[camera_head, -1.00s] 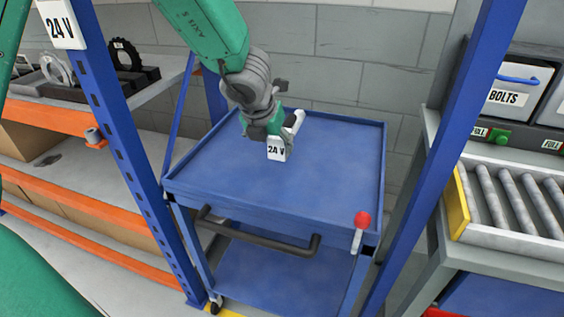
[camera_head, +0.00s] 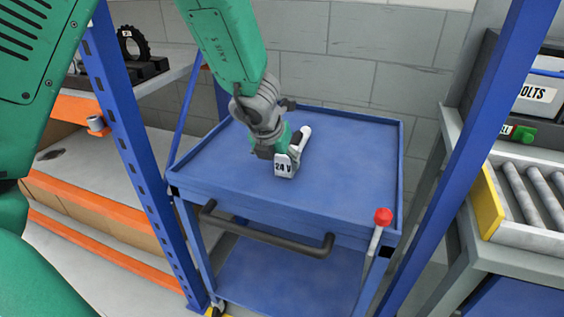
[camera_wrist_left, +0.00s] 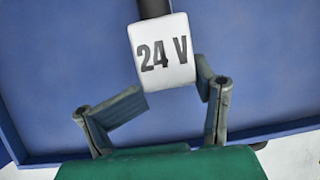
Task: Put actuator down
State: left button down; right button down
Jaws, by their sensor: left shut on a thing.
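The actuator (camera_head: 284,167) is a small white block marked 24 V with a pale rounded part behind it. My left gripper (camera_head: 276,148) is shut on it, over the left-middle of the blue cart's top tray (camera_head: 345,165). The actuator is close to the tray surface; I cannot tell if it touches. In the left wrist view the labelled face of the actuator (camera_wrist_left: 162,52) is between and just beyond the tips of my left gripper (camera_wrist_left: 172,92), with a dark bar above it. My right gripper is not in view.
The tray has a raised rim and is otherwise bare. A dark handle (camera_head: 265,234) and a red-knobbed lever (camera_head: 382,217) are at its front. Blue posts stand left (camera_head: 125,140) and right (camera_head: 455,150). A roller conveyor (camera_head: 530,195) is at right, shelves at left.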

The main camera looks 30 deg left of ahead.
pick_arm(q)
jog(key=shift+c, duration=1)
grip_release()
jog(key=shift+a+f, duration=0.2)
jog(key=shift+a, duration=0.1)
jog(key=shift+d+r, duration=0.25)
jog(key=shift+d, duration=0.55)
jog(key=p+v, duration=0.5)
jog(key=v, duration=0.7)
jog(key=shift+a+p, duration=0.15)
jog(key=shift+p, duration=0.15)
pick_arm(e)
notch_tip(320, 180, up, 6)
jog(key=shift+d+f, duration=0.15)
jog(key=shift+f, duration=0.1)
pick_arm(q)
jog(key=shift+a+f, duration=0.1)
jog(key=shift+a, duration=0.2)
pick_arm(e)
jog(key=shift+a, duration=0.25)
